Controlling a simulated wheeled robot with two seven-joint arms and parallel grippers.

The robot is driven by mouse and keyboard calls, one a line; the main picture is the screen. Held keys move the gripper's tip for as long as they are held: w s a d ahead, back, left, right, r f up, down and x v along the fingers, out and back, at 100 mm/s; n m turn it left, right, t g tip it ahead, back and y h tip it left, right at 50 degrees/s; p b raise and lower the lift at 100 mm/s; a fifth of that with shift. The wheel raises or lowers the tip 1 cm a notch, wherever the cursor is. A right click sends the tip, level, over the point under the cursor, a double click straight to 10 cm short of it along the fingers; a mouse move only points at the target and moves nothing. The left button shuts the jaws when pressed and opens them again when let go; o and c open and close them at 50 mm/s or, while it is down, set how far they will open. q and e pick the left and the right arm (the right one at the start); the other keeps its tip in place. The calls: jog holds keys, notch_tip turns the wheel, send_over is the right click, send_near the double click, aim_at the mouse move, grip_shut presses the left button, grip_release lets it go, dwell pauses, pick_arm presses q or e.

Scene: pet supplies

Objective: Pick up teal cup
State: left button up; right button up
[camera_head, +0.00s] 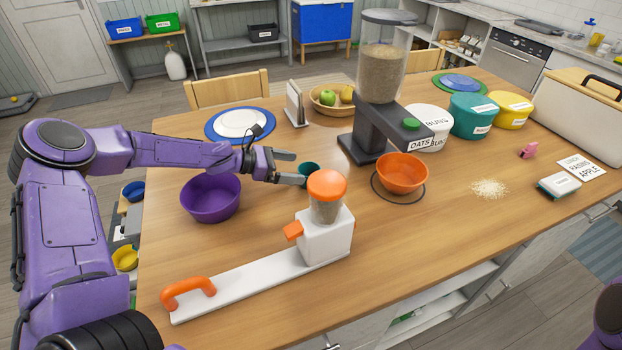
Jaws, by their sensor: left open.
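The small teal cup (309,169) stands on the wooden table, behind the orange-lidded dispenser. Only part of it shows. My left gripper (299,168) comes in from the left with its two fingers apart, one on the far side and one on the near side. The fingertips are at the cup's left edge in the picture. I cannot tell whether they touch it. My right gripper is out of view.
A white dispenser with an orange lid (327,185) stands just in front of the cup. A purple bowl (210,198) sits below my left forearm. An orange bowl (402,174) and a tall grain dispenser (381,72) stand to the right.

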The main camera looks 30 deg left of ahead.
aim_at(309, 170)
pick_arm(q)
jog(key=x, duration=0.3)
jog(key=p+x, duration=0.1)
jog(key=x, duration=0.1)
jog(key=shift+s+d+r, duration=0.1)
jog(key=shift+s+d, duration=0.2)
jog(key=shift+d, duration=0.05)
jog(key=shift+w+d, duration=0.2)
jog(key=shift+w, duration=0.05)
jog(key=shift+s+a, duration=0.1)
jog(key=c, duration=1)
jog(key=shift+c, duration=0.2)
